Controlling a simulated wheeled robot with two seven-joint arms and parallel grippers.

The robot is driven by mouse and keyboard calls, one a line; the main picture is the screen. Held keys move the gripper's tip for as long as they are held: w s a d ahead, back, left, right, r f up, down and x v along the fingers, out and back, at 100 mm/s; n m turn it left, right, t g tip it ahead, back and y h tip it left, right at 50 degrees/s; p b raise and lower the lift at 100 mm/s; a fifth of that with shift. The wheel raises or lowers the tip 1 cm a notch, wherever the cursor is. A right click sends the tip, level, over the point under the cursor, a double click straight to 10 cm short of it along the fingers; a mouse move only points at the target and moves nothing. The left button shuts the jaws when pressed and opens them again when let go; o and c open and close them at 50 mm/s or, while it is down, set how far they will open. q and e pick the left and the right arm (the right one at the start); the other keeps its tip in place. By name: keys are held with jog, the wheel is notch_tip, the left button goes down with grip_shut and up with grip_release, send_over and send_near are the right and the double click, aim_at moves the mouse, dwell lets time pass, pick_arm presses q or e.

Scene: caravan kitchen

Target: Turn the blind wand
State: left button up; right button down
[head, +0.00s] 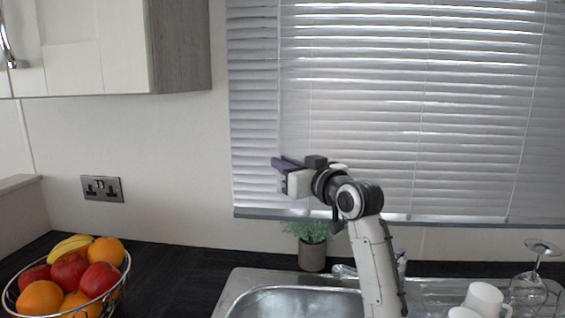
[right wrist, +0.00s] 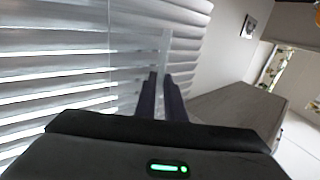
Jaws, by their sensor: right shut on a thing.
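The blind wand (head: 279,100) is a thin, pale vertical rod in front of the left part of the blind, hard to make out against the slats. My right gripper (head: 275,163) is at the wand, near the blind's lower left, with its dark purple fingers pointing left. In the right wrist view the fingers (right wrist: 161,77) are nearly parallel with a narrow gap, and the faint wand (right wrist: 168,45) runs up from the fingertips. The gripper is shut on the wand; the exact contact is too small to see. The blind's slats (head: 420,110) are tilted, with light between them. My left gripper is out of view.
A potted plant (head: 312,252) stands below my right gripper, behind the sink (head: 290,300). White mugs (head: 485,298) and an upturned glass (head: 528,288) are at the lower right. A fruit bowl (head: 122,283) stands at the left. A wall cupboard (head: 100,50) hangs upper left.

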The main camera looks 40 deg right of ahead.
jog(key=shift+d+f+n+y, duration=0.1)
jog(key=shift+n+y, duration=0.2)
jog(key=shift+y, duration=0.1)
jog(key=c, duration=2.1)
grip_release()
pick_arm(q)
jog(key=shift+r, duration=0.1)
